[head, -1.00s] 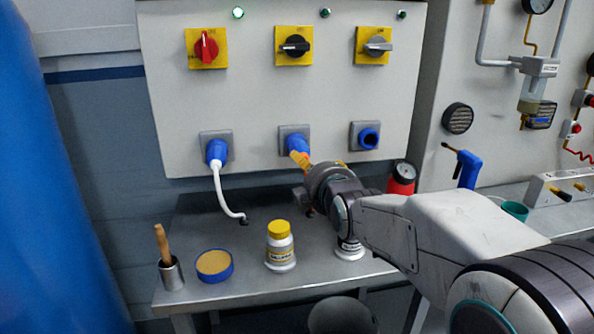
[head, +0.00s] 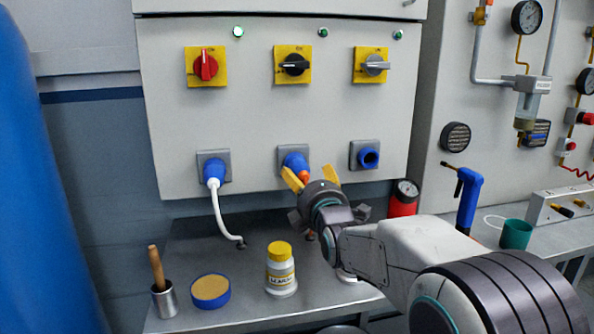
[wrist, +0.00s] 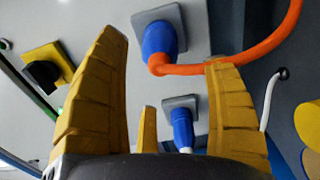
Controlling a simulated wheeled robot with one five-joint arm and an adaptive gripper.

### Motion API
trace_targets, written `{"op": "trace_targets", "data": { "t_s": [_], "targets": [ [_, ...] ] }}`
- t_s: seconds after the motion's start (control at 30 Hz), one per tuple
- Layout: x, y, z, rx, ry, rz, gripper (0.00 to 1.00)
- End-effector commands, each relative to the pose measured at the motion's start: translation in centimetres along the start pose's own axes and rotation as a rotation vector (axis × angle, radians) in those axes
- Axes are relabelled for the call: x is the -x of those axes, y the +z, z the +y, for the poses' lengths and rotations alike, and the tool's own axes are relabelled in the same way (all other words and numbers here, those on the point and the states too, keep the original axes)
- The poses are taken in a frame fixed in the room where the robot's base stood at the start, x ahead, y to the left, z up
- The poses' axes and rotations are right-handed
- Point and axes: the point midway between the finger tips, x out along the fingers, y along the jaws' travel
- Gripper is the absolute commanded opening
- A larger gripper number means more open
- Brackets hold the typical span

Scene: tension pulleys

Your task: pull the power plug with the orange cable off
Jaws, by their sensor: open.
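The blue power plug (head: 294,161) with the orange cable (head: 304,176) sits in the middle socket of the grey cabinet. My gripper (head: 310,176) is in front of and slightly below it, its yellow fingers spread, partly hiding the cable. In the wrist view the plug (wrist: 158,42) lies beyond the fingertips, and the orange cable (wrist: 228,66) curves from it past the right finger. The gripper (wrist: 168,52) is open with nothing between its fingers. I cannot tell whether a finger touches the cable.
A blue plug with a white cable (head: 217,207) is in the left socket; the right socket (head: 369,157) is empty. Below, the metal table (head: 215,256) holds a brush cup (head: 164,298), a round tin (head: 210,290) and a yellow-capped bottle (head: 281,271). A red canister (head: 403,203) stands right.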

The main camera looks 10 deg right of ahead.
Motion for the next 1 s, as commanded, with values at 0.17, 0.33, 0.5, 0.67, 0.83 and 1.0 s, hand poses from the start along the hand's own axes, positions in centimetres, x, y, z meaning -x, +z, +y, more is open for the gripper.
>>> {"op": "trace_targets", "data": {
  "t_s": [0.17,0.33,0.5,0.67,0.83,1.0],
  "targets": [
    [-1.1,0.0,0.2,-0.001,-0.001,0.0,0.75],
    [-2.9,0.0,0.3,-0.001,-0.003,0.0,0.75],
    [-4.9,0.0,0.3,-0.001,-0.003,0.0,0.75],
    [-6.5,0.0,0.0,-0.001,0.0,0.0,0.75],
    [-7.8,0.0,0.0,-0.001,-0.001,0.0,0.75],
    [-8.6,0.0,0.0,-0.001,0.0,0.0,0.75]
  ]
}}
